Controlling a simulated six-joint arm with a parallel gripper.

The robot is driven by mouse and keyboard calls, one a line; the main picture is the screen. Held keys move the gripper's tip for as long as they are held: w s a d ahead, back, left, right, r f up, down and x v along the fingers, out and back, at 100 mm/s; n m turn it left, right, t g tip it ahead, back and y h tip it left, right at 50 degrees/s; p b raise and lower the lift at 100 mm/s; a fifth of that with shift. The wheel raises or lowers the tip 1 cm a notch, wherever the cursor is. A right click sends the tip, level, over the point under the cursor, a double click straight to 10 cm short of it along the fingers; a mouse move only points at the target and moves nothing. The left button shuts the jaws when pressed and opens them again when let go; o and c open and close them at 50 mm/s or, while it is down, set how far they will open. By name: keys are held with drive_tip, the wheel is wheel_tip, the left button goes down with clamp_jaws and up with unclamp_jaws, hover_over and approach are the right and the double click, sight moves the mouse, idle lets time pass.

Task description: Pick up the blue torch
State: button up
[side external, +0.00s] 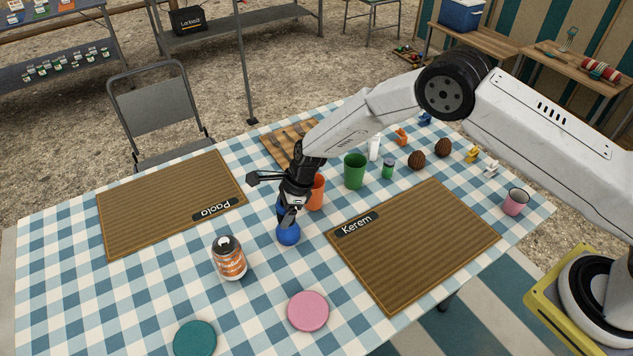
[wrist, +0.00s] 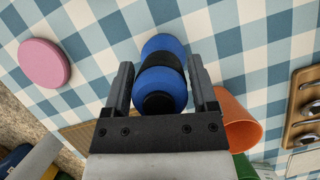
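The blue torch (side external: 288,235) stands on the checked tablecloth, near the middle of the table, with a blue body and a black band. In the wrist view the torch (wrist: 162,88) lies between my two fingers. My gripper (side external: 290,208) is at the torch, one finger on each side of it. The fingers (wrist: 160,82) look open, with thin gaps beside the torch; contact is hard to judge. In the side view the gripper hides part of the torch.
An orange cup (side external: 317,192) stands close behind the torch, with a green cup (side external: 355,171) beyond. Woven mats (side external: 170,200) lie left and right (side external: 415,245). The cloth around the discs is clear.

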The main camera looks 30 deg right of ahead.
clamp_jaws()
drive_tip(key=shift+r, duration=0.25)
drive_tip(key=shift+r, duration=0.45)
drive_tip(key=s+d+r, duration=0.5)
drive_tip(key=s+r, duration=0.6)
drive_tip(key=s, duration=0.2)
drive_tip(key=shift+r, duration=0.35)
idle(0.4)
